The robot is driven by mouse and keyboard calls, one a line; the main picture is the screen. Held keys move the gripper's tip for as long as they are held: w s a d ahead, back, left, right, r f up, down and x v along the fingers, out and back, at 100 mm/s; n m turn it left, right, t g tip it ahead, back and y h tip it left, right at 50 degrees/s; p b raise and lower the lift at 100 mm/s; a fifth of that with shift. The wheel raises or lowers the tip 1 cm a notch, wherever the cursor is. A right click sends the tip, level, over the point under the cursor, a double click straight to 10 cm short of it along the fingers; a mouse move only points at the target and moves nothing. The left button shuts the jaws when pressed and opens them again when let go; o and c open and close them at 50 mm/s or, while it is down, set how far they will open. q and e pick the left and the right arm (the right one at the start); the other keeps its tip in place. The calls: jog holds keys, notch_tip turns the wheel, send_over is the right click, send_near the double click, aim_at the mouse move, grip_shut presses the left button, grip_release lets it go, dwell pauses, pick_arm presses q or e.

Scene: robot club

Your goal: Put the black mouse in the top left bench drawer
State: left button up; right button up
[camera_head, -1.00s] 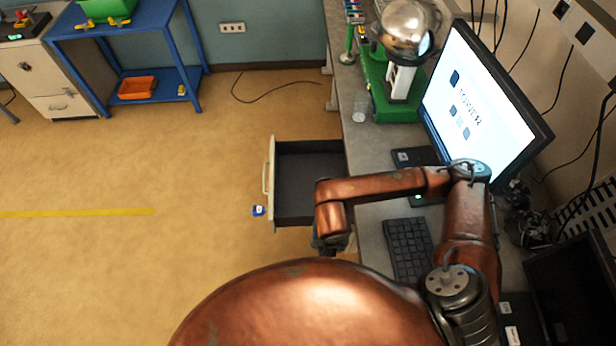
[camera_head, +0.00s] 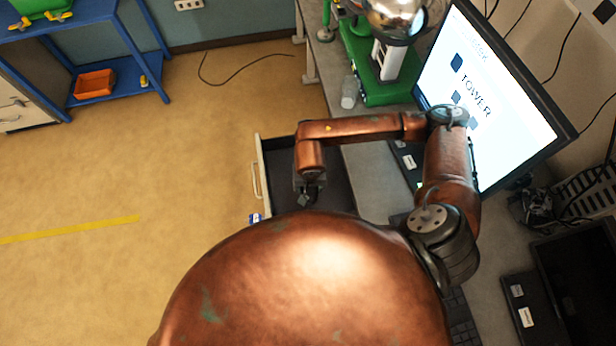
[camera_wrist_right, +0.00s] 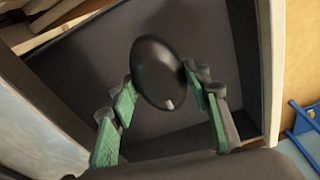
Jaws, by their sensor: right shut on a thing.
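The black mouse (camera_wrist_right: 160,72) is a smooth dark oval between the green-padded fingertips of my right gripper (camera_wrist_right: 165,92) in the right wrist view. The gripper is shut on it. The open bench drawer (camera_head: 259,168) has a pale front with a handle and a dark inside, which also shows in the right wrist view (camera_wrist_right: 80,75). In the head view my right gripper (camera_head: 309,192) points down over the drawer. The mouse is too small and dark to make out there. My left gripper is not in view.
The bench top (camera_head: 366,165) carries a monitor (camera_head: 490,95), a green stand (camera_head: 375,70) and a keyboard (camera_head: 461,318) partly hidden by my arm. A blue and white item (camera_head: 255,219) shows beside the drawer front.

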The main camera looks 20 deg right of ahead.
jog(key=w+f, duration=0.1)
jog(key=w+d, duration=0.1)
jog(key=w+f, duration=0.1)
jog(key=shift+w+d+f, duration=0.25)
jog(key=shift+f, duration=0.05)
jog(key=w+f, duration=0.1)
jog(key=f, duration=0.1)
jog(key=w+d+f, duration=0.1)
jog(key=w+f, duration=0.1)
jog(key=shift+d, duration=0.15)
jog(key=shift+w+d+f+p, duration=0.1)
jog(key=shift+w+f+p, duration=0.1)
jog(key=shift+p, duration=0.1)
notch_tip(320, 180, down, 2)
jog(key=shift+f+p, duration=0.15)
jog(key=shift+p, duration=0.15)
jog(key=shift+f, duration=0.45)
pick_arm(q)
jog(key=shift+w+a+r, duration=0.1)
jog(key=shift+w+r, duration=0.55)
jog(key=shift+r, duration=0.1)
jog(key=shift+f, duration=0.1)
pick_arm(e)
jog(key=o, duration=0.7)
jog(key=shift+f, duration=0.15)
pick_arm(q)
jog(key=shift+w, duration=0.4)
pick_arm(e)
jog(key=o, duration=0.5)
